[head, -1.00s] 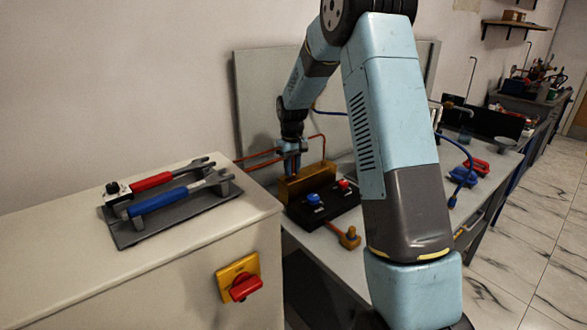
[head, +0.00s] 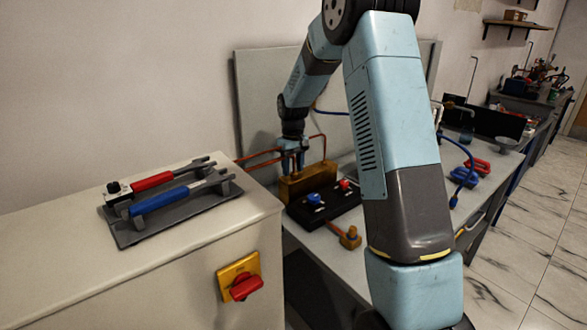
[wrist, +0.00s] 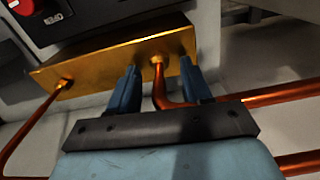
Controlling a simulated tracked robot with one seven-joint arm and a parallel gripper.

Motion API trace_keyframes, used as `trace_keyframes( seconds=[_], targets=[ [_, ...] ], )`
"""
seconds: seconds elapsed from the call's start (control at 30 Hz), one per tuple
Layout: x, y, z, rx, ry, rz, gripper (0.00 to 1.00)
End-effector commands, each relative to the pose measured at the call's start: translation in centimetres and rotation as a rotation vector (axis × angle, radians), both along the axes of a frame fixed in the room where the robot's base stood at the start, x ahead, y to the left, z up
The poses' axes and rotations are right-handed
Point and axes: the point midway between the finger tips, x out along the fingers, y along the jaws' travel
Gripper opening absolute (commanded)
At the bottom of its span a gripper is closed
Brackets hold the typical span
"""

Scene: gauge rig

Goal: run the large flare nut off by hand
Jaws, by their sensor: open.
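In the wrist view a brass block (wrist: 110,62) has two copper pipes entering its near face. The fitting (wrist: 157,62) where the right pipe enters lies between the fingertips of my gripper (wrist: 160,77), one finger to each side, with a visible gap. My gripper is open and holds nothing. The other fitting (wrist: 65,83) is to the left, clear of the fingers. Which of the two is the large nut I cannot tell for sure. In the head view my gripper (head: 292,166) is at the back of the brass block (head: 305,186), which hides the fittings.
A wrench with a red handle (head: 152,181) and one with a blue handle (head: 159,200) lie on a grey rack on the cabinet at left. A black valve panel (head: 330,211) stands in front of the block. Copper pipes (wrist: 280,93) run close beside my gripper.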

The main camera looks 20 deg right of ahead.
Motion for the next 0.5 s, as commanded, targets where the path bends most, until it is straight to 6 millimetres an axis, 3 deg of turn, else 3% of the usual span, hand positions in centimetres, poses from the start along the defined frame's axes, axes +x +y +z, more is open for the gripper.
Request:
trace_keyframes(
  seconds=[0.5],
  targets=[
    [0.2,0.0,9.4,-0.001,-0.004,0.0,0.49]
  ],
)
